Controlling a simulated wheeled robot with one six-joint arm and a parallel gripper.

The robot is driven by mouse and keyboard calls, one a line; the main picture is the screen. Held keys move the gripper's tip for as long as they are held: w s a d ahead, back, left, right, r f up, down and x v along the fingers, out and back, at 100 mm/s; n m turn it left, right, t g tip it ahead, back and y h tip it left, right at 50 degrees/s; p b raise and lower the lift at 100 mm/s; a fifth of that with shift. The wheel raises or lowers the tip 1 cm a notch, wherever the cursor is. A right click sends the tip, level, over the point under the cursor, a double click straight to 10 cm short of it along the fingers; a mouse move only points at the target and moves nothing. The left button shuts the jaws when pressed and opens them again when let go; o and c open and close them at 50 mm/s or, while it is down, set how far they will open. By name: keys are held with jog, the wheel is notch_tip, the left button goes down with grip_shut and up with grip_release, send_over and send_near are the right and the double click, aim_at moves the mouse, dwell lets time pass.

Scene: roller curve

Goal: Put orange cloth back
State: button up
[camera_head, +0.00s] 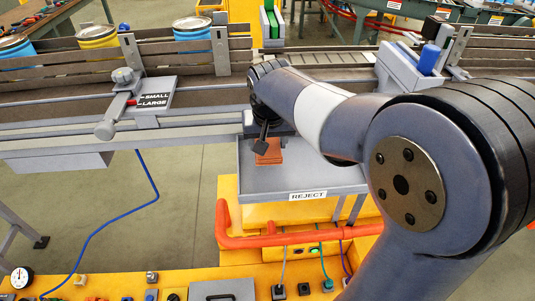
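A folded orange cloth (270,156) lies in the grey tray marked REJECT (320,181), toward the tray's left side. My arm reaches in from the right, and my gripper (261,145) points down at the cloth. A dark finger overlaps the cloth's top edge in the picture. I cannot tell whether it touches or grips the cloth. The arm hides the right part of the tray and most of the gripper.
Behind the tray runs a conveyor (60,108) with slatted side rails and several cans at left. A SMALL/LARGE lever plate (155,96) stands on its near edge. Orange pipes (290,237) and a yellow panel with knobs are in front. A blue cylinder (429,58) stands at right.

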jog(key=shift+f, duration=2.4)
jog(key=shift+f, duration=0.2)
jog(key=o, duration=1.1)
jog(key=shift+c, duration=0.2)
jog(key=shift+r, duration=0.15)
jog(key=shift+r, duration=0.25)
jog(key=v, duration=1.1)
jog(key=shift+s+r, duration=0.1)
jog(key=shift+r, duration=0.15)
